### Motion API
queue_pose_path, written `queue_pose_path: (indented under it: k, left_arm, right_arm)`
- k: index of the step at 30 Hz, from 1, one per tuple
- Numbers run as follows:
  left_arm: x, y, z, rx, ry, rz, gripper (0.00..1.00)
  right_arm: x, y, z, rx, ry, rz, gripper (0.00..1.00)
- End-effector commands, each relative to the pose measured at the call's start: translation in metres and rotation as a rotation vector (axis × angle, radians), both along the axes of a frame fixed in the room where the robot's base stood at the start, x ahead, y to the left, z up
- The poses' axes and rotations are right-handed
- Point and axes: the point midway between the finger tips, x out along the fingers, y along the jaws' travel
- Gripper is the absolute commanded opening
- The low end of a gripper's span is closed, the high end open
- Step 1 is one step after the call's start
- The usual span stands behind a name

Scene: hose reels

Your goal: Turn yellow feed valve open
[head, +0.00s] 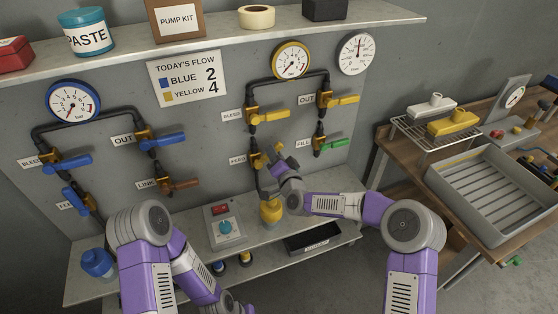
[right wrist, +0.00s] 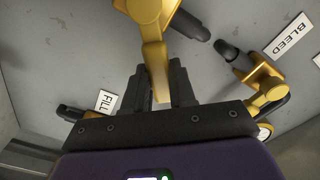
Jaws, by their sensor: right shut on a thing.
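The yellow feed valve (head: 257,161) sits low on the yellow pipe loop, beside its FEED label (head: 238,160). In the right wrist view its yellow handle (right wrist: 155,68) runs down between my two fingers. My right gripper (head: 280,163) reaches the valve from the right and is shut on this handle; in the right wrist view the gripper (right wrist: 160,88) has a dark finger on each side of it. The hand hides part of the handle in the head view, so its exact angle is hard to tell. My left arm is at the lower left, with its gripper out of view.
The yellow bleed valve (head: 265,117), out valve (head: 335,101) and green-handled fill valve (head: 329,145) are close by. A yellow gauge (head: 291,60) sits above. Below are a yellow bottle (head: 270,212), a control box (head: 225,226) and a black tray (head: 313,239). A bench stands right.

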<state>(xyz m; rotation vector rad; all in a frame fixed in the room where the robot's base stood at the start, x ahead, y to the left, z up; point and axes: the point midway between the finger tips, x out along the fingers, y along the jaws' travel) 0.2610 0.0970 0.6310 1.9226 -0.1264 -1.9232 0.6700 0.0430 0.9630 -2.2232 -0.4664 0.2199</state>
Motion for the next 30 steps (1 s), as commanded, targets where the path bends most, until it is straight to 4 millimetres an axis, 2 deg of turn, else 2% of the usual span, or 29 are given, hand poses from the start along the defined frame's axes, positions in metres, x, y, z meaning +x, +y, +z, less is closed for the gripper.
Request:
queue_pose_path:
  k: [18, 30]
  left_arm:
    - [0.0, 0.0, -0.03, 0.0, 0.0, 0.0, 0.43]
    - [0.0, 0.0, -0.039, 0.0, 0.0, 0.0, 0.43]
  right_arm:
    - [-0.014, 0.031, 0.022, -0.528, -0.237, 0.001, 0.0]
    - [-0.02, 0.045, 0.025, -0.757, -0.336, 0.001, 0.0]
